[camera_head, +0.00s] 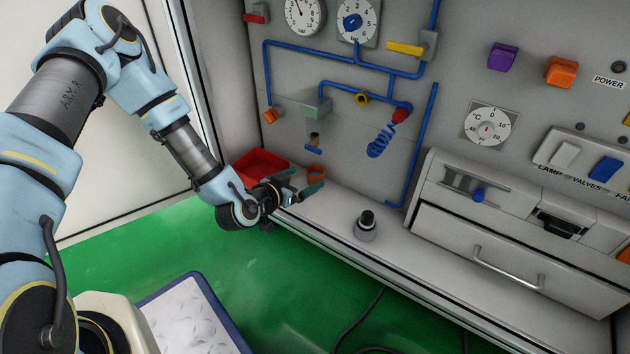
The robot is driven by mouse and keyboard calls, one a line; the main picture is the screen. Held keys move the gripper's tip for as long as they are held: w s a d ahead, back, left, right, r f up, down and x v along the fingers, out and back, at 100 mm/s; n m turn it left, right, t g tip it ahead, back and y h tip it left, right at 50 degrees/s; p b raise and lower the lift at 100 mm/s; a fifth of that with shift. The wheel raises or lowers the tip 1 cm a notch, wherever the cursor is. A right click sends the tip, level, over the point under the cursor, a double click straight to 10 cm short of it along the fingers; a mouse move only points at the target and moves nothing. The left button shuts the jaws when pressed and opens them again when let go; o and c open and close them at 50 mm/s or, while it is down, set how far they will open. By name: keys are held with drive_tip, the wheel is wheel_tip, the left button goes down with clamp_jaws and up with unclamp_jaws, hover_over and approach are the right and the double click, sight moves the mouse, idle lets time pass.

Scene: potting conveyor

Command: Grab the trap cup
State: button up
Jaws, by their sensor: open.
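I cannot tell for certain which thing is the trap cup. A small orange cup-like thing (316,171) stands on the white ledge below a spout, and my gripper partly hides it. A grey, round-bodied piece with a black top (365,228) stands upright on the ledge farther right. My gripper (304,186) is over the ledge's left end, close in front of the orange thing and left of the grey piece. It is open, and I see nothing held in it.
A red bin (260,166) sits behind my gripper at left. Blue pipes (340,88) and a coiled blue hose (380,140) hang on the panel. A drawer unit (490,250) bounds the ledge (425,270) at right. The ledge between is mostly clear.

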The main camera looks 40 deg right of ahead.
sight(319, 170)
drive_tip(key=b+x, duration=0.2)
drive_tip(key=x, duration=0.2)
drive_tip(key=shift+d, duration=0.25)
drive_tip(key=c, duration=1.5)
drive_tip(key=shift+r, duration=0.1)
drive_tip(key=shift+c, duration=0.2)
